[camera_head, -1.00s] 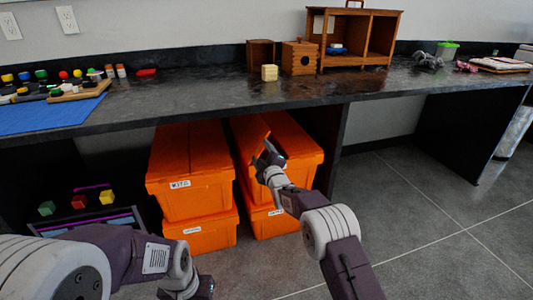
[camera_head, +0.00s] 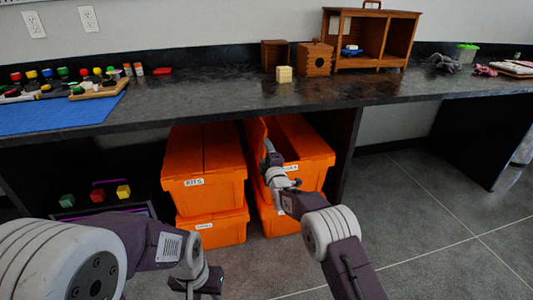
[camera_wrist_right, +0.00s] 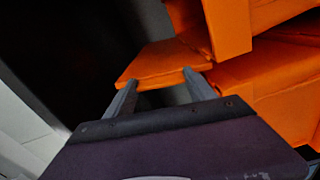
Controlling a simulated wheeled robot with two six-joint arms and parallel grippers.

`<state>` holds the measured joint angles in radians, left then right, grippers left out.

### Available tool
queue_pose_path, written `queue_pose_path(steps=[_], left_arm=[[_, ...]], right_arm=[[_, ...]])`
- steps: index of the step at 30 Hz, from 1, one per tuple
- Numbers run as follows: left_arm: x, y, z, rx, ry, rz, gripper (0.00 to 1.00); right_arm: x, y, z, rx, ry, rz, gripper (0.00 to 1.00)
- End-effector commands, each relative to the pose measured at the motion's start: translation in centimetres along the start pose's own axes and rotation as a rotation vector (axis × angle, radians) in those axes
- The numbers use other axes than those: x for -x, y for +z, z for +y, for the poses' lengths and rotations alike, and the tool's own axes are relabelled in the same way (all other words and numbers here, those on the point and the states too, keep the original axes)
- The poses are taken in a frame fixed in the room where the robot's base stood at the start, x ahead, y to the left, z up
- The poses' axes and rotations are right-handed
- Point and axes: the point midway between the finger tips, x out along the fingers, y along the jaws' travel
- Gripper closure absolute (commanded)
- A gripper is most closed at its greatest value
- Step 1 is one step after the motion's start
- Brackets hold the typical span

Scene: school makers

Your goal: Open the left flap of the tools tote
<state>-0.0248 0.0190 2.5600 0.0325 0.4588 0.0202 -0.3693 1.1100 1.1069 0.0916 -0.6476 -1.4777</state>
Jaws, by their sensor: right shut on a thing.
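The upper right orange tote (camera_head: 312,150) stands under the bench on another orange tote. Its label is partly hidden by my arm, so I cannot read it fully. Its left flap (camera_head: 255,140) is raised and stands steeply at the left side, with a dark gap beside it; the right flap (camera_head: 303,133) lies flat. My right gripper (camera_head: 268,152) is at the raised flap. In the right wrist view, the fingers (camera_wrist_right: 160,90) are shut on the edge of an orange flap (camera_wrist_right: 160,62). My left gripper (camera_head: 203,282) is low at the front, and its jaws are unclear.
A second stack of orange totes (camera_head: 205,160) stands close on the left, its upper lid closed. The black bench top (camera_head: 230,93) hangs over the totes. A dark bench panel (camera_head: 346,150) stands to the right. Grey floor (camera_head: 430,210) is clear at right.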

Motion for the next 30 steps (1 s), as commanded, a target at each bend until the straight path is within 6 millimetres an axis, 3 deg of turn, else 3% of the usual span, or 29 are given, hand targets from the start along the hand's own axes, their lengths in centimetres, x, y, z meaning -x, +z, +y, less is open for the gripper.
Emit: queue_pose_path(steps=[7,8,10,23,30], left_arm=[[0.0,0.0,0.0,0.000,0.000,0.000,0.64],[0.0,0.0,0.0,0.000,0.000,0.000,0.64],[0.0,0.0,0.0,0.000,0.000,0.000,0.64],[0.5,-0.1,0.0,0.000,0.000,0.000,0.64],[2.7,-0.3,0.1,0.000,0.000,0.000,0.64]], right_arm=[[0.0,-0.1,0.2,-0.001,0.004,0.002,1.00],[0.0,-0.1,0.2,-0.001,0.004,0.002,0.31],[0.0,-0.1,0.2,-0.001,0.004,0.001,0.15],[0.6,0.0,0.2,-0.001,0.000,0.000,0.15],[4.0,-0.1,0.5,-0.001,-0.004,0.000,0.15]])
